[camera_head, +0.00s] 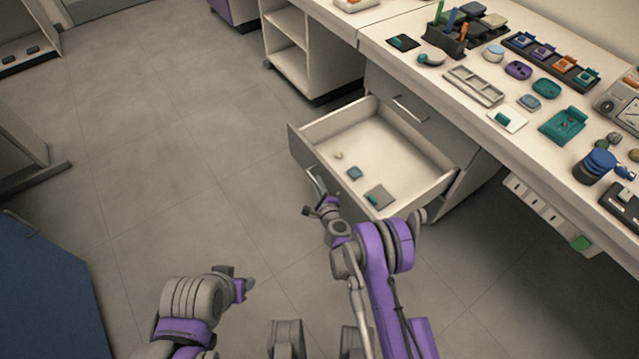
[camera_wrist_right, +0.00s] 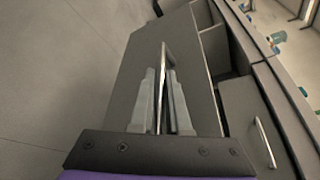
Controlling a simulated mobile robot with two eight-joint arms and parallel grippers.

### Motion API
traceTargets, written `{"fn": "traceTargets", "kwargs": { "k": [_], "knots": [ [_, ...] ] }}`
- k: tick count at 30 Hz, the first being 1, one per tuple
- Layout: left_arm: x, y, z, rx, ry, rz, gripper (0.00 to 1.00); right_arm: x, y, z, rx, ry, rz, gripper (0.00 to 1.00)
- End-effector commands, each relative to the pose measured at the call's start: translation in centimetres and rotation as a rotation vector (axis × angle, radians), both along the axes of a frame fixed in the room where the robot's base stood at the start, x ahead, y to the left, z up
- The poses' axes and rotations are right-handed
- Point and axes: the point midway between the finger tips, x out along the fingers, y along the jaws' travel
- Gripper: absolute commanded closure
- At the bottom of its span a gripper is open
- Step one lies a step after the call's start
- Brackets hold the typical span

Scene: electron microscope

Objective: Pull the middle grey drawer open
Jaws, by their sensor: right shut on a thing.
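The middle grey drawer (camera_head: 300,150) stands well out from the cabinet under the bench in the head view. Its inside is pale and holds a few small items. Its grey front fills the middle of the right wrist view (camera_wrist_right: 193,68). My right gripper (camera_head: 318,200) is at the drawer front, with its fingers on either side of the bar handle (camera_wrist_right: 163,65); it is shut on the handle. My left gripper (camera_head: 243,287) is low in the head view, away from the drawer, over the floor. Whether its fingers are open cannot be made out.
Another drawer front with a handle (camera_head: 410,108) is closed above the open drawer. The bench top (camera_head: 400,65) carries trays, pots and small tools. A blue panel (camera_head: 45,290) stands at the lower left. The grey floor (camera_head: 170,150) left of the drawer is clear.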

Motion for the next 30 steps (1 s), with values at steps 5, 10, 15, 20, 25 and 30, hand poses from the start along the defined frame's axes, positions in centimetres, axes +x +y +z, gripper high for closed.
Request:
{"fn": "traceTargets", "kwargs": {
  "k": [5,10,15,20,25,30],
  "knots": [
    [0.0,0.0,0.0,0.0,0.0,0.0,0.5,0.0,0.0,0.0,0.0,0.0,0.0,0.8],
    [0.0,0.0,0.0,0.0,0.0,0.0,0.5,0.0,0.0,0.0,0.0,0.0,0.0,0.55],
    [0.0,0.0,0.0,0.0,0.0,0.0,0.5,0.0,0.0,0.0,0.0,0.0,0.0,0.55],
    [0.0,0.0,0.1,0.0,0.0,0.0,0.5,-0.4,-0.1,0.1,0.0,0.0,0.0,0.55],
    [0.0,0.0,0.4,0.0,-0.001,0.0,0.5,-2.6,-0.8,0.7,-0.001,0.0,0.0,0.55],
    [-0.1,0.0,0.9,0.0,-0.003,0.0,0.5,-6.4,-2.0,1.6,-0.001,-0.001,0.0,0.55]
  ]
}}
